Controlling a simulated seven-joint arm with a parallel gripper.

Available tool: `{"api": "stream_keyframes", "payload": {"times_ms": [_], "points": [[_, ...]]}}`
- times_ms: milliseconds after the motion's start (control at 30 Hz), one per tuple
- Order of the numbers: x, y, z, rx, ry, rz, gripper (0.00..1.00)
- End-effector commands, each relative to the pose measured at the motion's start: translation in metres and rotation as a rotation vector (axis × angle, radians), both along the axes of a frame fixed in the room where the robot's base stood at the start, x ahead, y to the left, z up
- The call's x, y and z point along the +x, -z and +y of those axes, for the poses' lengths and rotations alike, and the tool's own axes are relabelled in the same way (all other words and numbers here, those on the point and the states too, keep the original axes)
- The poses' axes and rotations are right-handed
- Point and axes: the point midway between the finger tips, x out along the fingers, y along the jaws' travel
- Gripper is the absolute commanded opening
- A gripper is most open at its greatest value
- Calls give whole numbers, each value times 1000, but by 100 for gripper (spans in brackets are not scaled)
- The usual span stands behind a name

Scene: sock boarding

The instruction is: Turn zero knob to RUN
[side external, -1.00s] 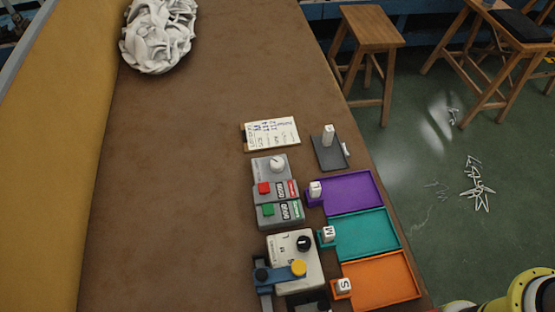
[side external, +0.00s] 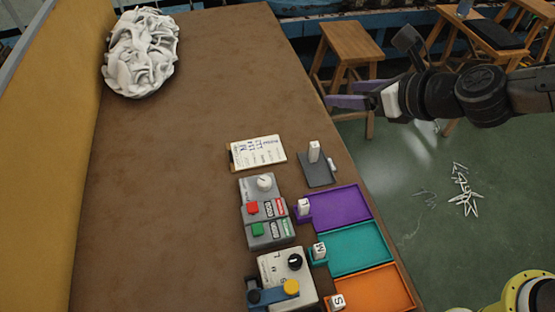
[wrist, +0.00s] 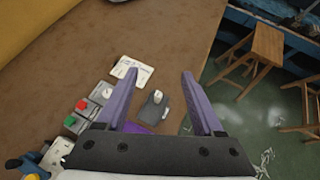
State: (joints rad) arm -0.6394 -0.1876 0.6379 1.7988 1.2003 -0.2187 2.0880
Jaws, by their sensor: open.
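In the side view, a grey control box (side external: 247,188) carries a pale round knob (side external: 264,182), a red button (side external: 252,208) and a green button (side external: 257,229). A cream box (side external: 272,266) below it carries a black knob (side external: 295,261) with a white mark. Which knob is the zero knob, and any RUN marking, I cannot read. My gripper (side external: 331,109) is open and empty, high at the upper right, apart from both boxes. In the wrist view its purple fingers (wrist: 160,74) are spread, with the red button (wrist: 82,105) to their left.
A card (side external: 258,152) and a dark stand with a white block (side external: 314,151) lie above the boxes. Purple (side external: 343,209), teal (side external: 362,248) and orange (side external: 375,290) trays line the table's right edge. A white cloth pile (side external: 142,52) sits far left. The table's middle is clear.

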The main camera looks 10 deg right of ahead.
Motion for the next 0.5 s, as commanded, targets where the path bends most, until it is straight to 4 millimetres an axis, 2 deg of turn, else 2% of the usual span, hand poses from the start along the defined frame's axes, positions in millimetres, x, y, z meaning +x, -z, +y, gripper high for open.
{"api": "stream_keyframes", "payload": {"times_ms": [33, 100, 200, 333, 500], "points": [[-11, 33, 28, 3, -6, 59, 69], [-29, 69, 56, -19, -35, 112, 69], [-56, 104, 84, -65, -104, 162, 69], [-76, 120, 99, -93, -156, 181, 69], [-74, 127, 106, -96, -167, 181, 69]]}}
